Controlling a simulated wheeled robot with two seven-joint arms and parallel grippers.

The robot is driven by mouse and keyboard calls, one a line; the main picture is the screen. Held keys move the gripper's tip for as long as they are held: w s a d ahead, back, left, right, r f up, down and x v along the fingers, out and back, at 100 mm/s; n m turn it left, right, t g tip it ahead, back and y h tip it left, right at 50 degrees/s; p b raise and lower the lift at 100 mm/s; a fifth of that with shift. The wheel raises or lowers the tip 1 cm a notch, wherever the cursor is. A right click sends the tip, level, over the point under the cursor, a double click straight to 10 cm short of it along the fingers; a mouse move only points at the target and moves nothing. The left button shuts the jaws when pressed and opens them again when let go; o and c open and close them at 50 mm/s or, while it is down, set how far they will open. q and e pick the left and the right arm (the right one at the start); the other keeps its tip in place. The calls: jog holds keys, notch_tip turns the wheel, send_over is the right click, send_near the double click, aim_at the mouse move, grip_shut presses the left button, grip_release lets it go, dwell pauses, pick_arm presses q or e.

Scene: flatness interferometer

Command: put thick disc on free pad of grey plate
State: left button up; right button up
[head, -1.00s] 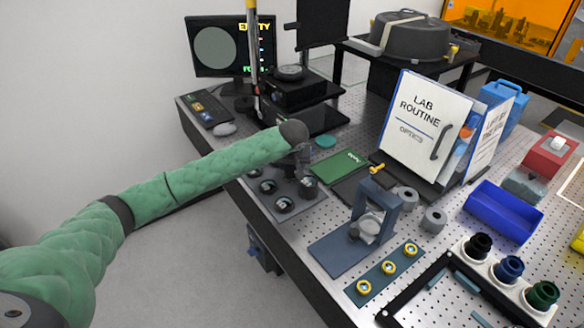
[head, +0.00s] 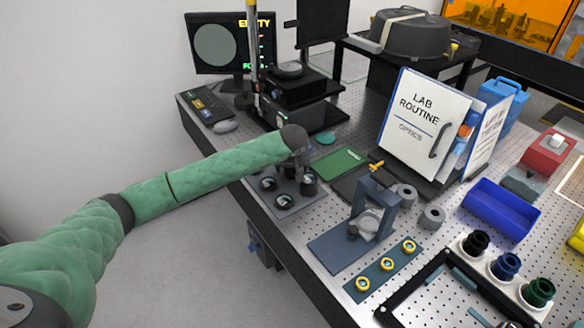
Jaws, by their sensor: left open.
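The grey plate (head: 286,209) lies near the bench's left edge and bears several dark round pieces with shiny tops. The piece at its right corner (head: 310,187) looks taller than the others, and I take it to be the thick disc. My left gripper (head: 304,170) points down over the back right part of the plate, just behind and above that piece. It is small here and partly merges with the dark pieces. Its jaws are open, and whether they touch anything cannot be told. The wrist hides part of the plate's far side. My right gripper is out of view.
A green card (head: 340,160) lies behind the plate. A blue-grey stand (head: 374,205) is to the right, with a strip of yellow rings (head: 385,267) in front. A monitor (head: 218,45) and stage (head: 288,92) stand at the back left.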

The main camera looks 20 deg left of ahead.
pick_arm(q)
jog(key=shift+r, duration=0.1)
jog(key=shift+s+r, duration=0.1)
jog(key=shift+r, duration=0.05)
jog(key=b+v, duration=0.3)
jog(key=v, duration=0.8)
jog(key=shift+r+b, duration=0.35)
jog(key=shift+r, duration=0.05)
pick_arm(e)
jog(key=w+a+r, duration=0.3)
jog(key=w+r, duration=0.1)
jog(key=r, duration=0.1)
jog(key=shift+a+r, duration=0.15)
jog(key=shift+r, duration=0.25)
pick_arm(q)
jog(key=shift+s+d+f, duration=0.1)
jog(key=shift+d, duration=0.05)
